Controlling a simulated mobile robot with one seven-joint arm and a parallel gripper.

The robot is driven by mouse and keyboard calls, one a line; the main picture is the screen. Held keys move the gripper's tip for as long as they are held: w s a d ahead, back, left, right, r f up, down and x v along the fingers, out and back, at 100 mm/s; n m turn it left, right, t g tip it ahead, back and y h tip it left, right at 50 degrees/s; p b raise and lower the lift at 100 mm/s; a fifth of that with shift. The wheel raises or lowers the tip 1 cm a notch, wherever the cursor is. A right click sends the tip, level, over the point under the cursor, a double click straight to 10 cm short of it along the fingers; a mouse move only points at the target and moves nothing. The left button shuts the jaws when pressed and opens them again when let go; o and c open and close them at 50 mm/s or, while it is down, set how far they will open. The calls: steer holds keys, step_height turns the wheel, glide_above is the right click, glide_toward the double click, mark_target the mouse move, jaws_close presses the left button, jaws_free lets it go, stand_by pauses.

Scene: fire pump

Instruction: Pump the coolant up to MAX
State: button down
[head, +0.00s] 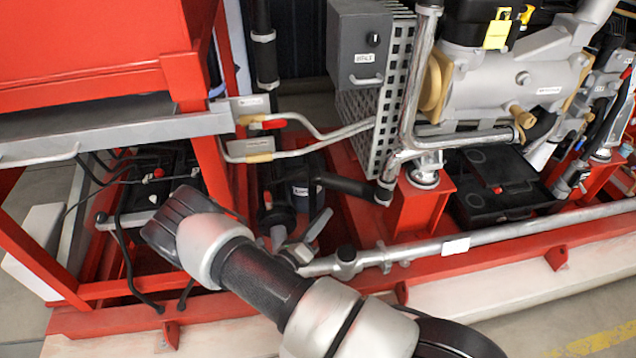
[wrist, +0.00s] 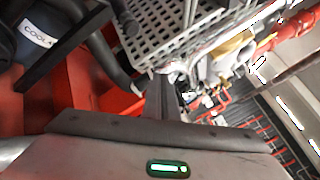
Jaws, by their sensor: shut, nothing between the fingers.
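The dark coolant container (head: 300,192) stands low inside the red frame, left of the perforated guard. In the wrist view the container (wrist: 38,38) carries a white label reading "COOL…". Its liquid level and MAX mark cannot be made out. A silver lever-like fitting (head: 318,226) stands just below the container, by the pipe end; I cannot tell if it is the pump handle. My gripper's fingers (wrist: 162,90) are shut and empty in the wrist view, pointing toward the perforated guard. In the head view my dark hand is left of the container; its fingertips are hidden.
The perforated guard (head: 385,95) and a grey control box (head: 362,45) stand behind. A silver pipe (head: 480,243) runs along the red base rail (head: 480,268). Batteries (head: 150,185) with cables sit at left. A black box (head: 495,185) is at right.

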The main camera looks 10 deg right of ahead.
mark_target(317, 181)
steer(key=shift+w, duration=0.1)
steer(key=w+b, duration=0.3)
steer(key=w, duration=0.5)
steer(key=shift+w+b, duration=0.3)
steer(key=shift+b, duration=0.05)
steer(key=shift+w, duration=0.1)
stand_by(1.9)
steer(key=shift+w+b, duration=0.3)
